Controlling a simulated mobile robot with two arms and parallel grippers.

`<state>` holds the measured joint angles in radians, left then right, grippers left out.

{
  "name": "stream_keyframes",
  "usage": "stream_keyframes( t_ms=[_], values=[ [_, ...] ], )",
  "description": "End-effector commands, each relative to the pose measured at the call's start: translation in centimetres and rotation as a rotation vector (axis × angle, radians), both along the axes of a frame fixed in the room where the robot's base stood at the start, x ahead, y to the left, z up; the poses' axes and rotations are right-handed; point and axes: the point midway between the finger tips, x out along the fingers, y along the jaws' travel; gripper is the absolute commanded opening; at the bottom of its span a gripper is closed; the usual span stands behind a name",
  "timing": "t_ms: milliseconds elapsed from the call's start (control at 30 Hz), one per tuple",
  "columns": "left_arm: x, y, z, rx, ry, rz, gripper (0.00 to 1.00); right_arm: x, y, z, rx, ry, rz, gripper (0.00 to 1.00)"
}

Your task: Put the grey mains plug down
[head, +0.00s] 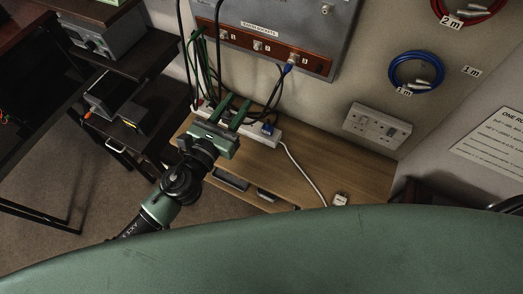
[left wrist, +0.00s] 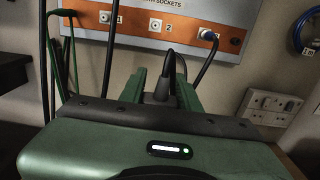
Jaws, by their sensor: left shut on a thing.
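My left gripper (head: 233,108) is over the wooden bench top near the wall, at the left part of a white socket strip. In the left wrist view its two green fingers (left wrist: 168,78) are closed on a dark grey mains plug (left wrist: 158,97), with a black cable rising from it. The plug's lower part is hidden behind the gripper body. In the head view the held plug is hard to make out, and I cannot tell whether it touches the strip. My right gripper is not in view.
A white plug (head: 340,199) with a white cable lies on the wooden bench top (head: 345,168), which is mostly clear to the right. A double wall socket (head: 377,127) is at right. Green and black cables hang nearby.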

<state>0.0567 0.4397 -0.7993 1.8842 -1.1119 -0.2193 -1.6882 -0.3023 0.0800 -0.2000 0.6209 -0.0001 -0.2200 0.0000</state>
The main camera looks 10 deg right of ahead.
Motion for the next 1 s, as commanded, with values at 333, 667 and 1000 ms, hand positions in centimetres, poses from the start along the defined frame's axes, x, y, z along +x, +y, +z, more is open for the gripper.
stream_keyframes(
  t_ms=[333, 667, 1000],
  values=[
    [0.0, -0.1, -10.1, -0.005, 0.007, 0.003, 0.00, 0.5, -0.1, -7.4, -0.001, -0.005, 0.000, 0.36],
    [0.1, 0.0, -15.2, -0.002, 0.003, 0.001, 0.00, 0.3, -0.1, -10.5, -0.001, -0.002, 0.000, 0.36],
    [0.1, 0.0, -19.3, -0.002, 0.003, 0.001, 0.00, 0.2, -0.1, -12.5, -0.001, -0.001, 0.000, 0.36]
  ],
)
